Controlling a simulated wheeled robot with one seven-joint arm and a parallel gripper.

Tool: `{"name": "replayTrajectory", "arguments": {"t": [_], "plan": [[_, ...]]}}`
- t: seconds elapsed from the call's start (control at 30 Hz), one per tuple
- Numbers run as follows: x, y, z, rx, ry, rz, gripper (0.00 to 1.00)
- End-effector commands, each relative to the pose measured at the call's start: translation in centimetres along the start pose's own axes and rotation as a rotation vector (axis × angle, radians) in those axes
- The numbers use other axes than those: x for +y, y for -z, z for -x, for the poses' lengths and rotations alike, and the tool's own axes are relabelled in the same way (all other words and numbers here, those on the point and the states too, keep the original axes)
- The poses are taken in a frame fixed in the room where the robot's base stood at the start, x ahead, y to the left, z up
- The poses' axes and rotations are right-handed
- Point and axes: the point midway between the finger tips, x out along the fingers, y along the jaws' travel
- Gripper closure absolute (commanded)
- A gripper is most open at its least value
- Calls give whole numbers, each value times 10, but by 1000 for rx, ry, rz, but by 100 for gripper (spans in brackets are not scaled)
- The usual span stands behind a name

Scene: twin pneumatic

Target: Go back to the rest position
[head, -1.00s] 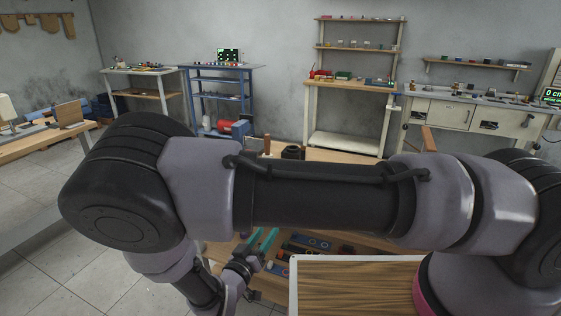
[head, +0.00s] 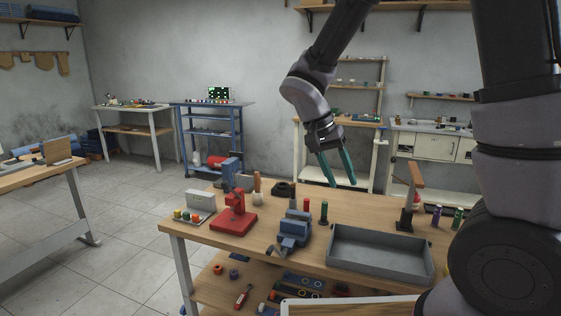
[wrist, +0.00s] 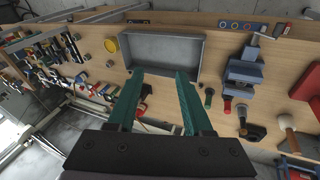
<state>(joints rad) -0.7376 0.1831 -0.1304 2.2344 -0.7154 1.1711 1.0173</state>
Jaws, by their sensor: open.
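My gripper (head: 338,168) is raised above the wooden workbench (head: 190,229) in the head view. Its two teal fingers point down and are spread apart, with nothing between them. The wrist view shows the same gripper (wrist: 160,80) open and empty, with the grey tray (wrist: 140,38) beyond its fingertips. My arm comes down to it from the top of the head view.
On the bench stand a red press (head: 232,218), a blue-grey vise (head: 291,238), a grey tray (head: 345,265) and several small bottles. Tiled floor (head: 125,245) lies clear to the left.

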Motion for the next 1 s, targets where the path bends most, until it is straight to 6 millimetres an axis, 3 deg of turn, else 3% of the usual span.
{"name": "replayTrajectory", "arguments": {"t": [0.03,0.27,0.6,0.8,1.0], "plan": [[18,7,11,-30,64,-15,49],[82,17,51,-76,345,-20,49],[163,12,105,137,689,-33,49],[186,6,123,273,762,-32,49],[183,7,120,280,744,39,49]]}}
